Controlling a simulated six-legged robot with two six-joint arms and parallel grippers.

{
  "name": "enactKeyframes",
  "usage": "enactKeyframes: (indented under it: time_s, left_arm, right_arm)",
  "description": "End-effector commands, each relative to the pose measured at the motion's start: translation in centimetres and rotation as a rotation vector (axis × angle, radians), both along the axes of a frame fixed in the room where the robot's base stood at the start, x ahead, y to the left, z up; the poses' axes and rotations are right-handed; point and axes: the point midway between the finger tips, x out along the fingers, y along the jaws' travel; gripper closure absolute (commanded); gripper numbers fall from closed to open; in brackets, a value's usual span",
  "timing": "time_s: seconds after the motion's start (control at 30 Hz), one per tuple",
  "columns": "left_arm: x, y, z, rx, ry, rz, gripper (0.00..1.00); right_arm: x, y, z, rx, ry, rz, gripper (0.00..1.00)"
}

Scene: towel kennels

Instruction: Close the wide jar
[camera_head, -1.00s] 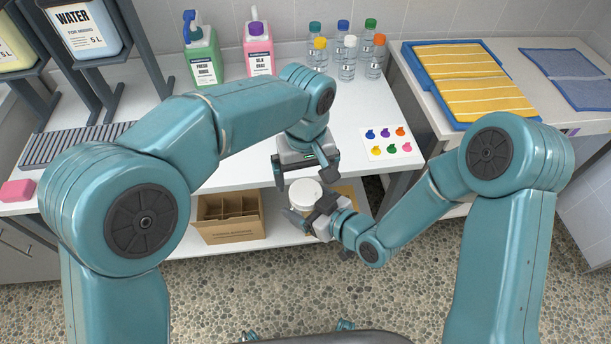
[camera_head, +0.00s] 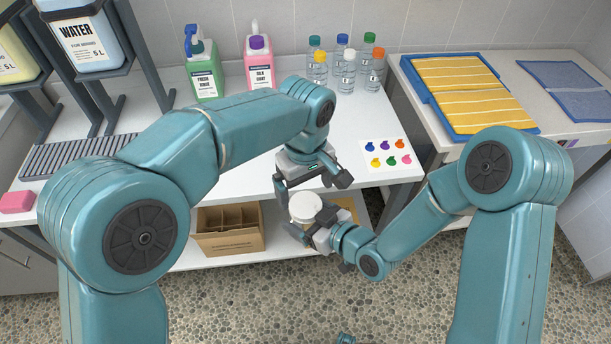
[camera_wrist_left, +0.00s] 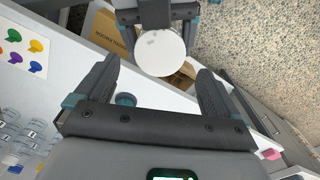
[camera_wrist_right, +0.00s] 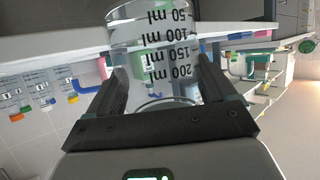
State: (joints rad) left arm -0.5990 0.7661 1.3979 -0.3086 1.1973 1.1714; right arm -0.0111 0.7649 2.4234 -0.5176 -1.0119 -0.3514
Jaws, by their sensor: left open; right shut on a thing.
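The wide jar (camera_wrist_right: 150,50) is clear, with ml marks, and sits between the fingers of my right gripper (camera_wrist_right: 162,72). In the head view my right gripper (camera_head: 309,226) is shut on the jar, in front of the white table. A white round top, seemingly the lid (camera_head: 305,208), shows over the jar; it is a white disc (camera_wrist_left: 160,52) in the left wrist view. How firmly it sits I cannot tell. My left gripper (camera_head: 311,188) is open and empty, just above and behind the white top. In its own wrist view the disc lies just beyond its fingertips (camera_wrist_left: 158,72).
The white table (camera_head: 240,130) carries a green jug (camera_head: 203,75), a pink jug (camera_head: 260,65), several capped bottles (camera_head: 345,72) and a card of coloured marks (camera_head: 388,153). A cardboard box (camera_head: 228,232) stands on the shelf below. A blue tray (camera_head: 430,95) with a yellow towel is at right.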

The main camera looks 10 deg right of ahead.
Motion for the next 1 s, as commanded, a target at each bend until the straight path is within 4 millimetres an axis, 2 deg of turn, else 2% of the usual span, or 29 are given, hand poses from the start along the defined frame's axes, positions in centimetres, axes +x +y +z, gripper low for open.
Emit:
enactKeyframes:
  time_s: [0.1,0.3,0.67,0.7,0.87,1.0]
  left_arm:
    - [0.0,0.1,-2.0,0.002,0.003,0.000,0.04]
    - [0.0,0.0,-4.3,0.000,0.001,-0.001,0.04]
    - [0.0,0.0,-4.9,-0.001,0.000,-0.001,0.04]
    - [0.0,0.0,-4.9,-0.001,0.000,-0.001,0.07]
    - [0.0,0.0,-4.9,-0.001,0.000,-0.001,0.59]
    - [0.0,0.0,-4.9,-0.002,-0.001,-0.001,0.63]
  right_arm:
    - [0.0,0.0,0.0,0.001,-0.001,0.000,1.00]
    - [0.0,0.0,0.0,0.001,-0.001,0.000,1.00]
    - [0.0,0.0,0.0,0.001,-0.001,0.000,1.00]
    - [0.0,0.0,0.0,0.001,-0.001,0.000,1.00]
    - [0.0,0.0,0.0,0.001,-0.001,0.000,1.00]
    - [0.0,0.0,0.0,0.001,-0.001,0.000,1.00]
